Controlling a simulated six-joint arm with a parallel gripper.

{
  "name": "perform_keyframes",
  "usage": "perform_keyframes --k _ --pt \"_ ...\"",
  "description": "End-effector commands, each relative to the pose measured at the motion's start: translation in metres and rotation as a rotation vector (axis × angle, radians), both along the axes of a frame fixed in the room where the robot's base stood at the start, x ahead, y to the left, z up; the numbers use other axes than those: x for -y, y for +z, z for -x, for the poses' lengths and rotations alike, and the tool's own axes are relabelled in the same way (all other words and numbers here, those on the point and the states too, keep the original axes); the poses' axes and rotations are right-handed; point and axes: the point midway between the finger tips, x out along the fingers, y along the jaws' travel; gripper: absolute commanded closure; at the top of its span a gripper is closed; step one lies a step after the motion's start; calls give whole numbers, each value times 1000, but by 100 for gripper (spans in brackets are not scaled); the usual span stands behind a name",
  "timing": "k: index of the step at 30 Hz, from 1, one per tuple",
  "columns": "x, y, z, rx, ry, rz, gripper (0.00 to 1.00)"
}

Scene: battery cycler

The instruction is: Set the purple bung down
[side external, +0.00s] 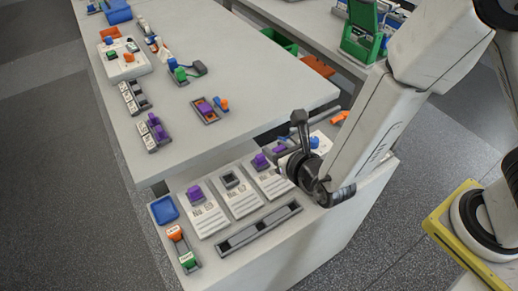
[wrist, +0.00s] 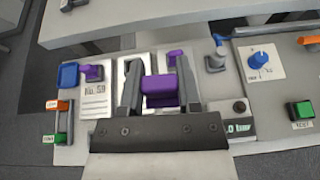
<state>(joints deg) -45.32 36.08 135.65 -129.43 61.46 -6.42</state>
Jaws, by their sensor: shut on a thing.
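My gripper (wrist: 160,82) is shut on a purple bung (wrist: 160,91), one dark finger on each side of it. In the side external view my gripper (side external: 299,138) is over the right part of the low bench, and purple (side external: 281,147) shows beside it, perhaps the held bung. A second purple bung (side external: 195,192) sits on the left white card, also in the wrist view (wrist: 93,73). A third purple piece (side external: 260,160) sits on the right card. The middle card has a dark, empty-looking socket (side external: 231,180). I cannot tell how high the held bung is.
A blue tray (side external: 164,209) and a rack with orange and green pieces (side external: 182,248) stand at the bench's left. A long grey slotted rail (side external: 258,229) lies in front of the cards. A blue knob (wrist: 262,57) and green button (wrist: 300,109) are at the right.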

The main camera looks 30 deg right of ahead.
Motion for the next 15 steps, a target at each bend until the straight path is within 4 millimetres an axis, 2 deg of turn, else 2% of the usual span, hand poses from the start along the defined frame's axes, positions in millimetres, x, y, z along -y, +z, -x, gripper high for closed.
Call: perform_keyframes --k 8,15 --pt "43 36 -39 -9 -83 -17 100" --pt "91 72 -66 -8 -150 -20 100"
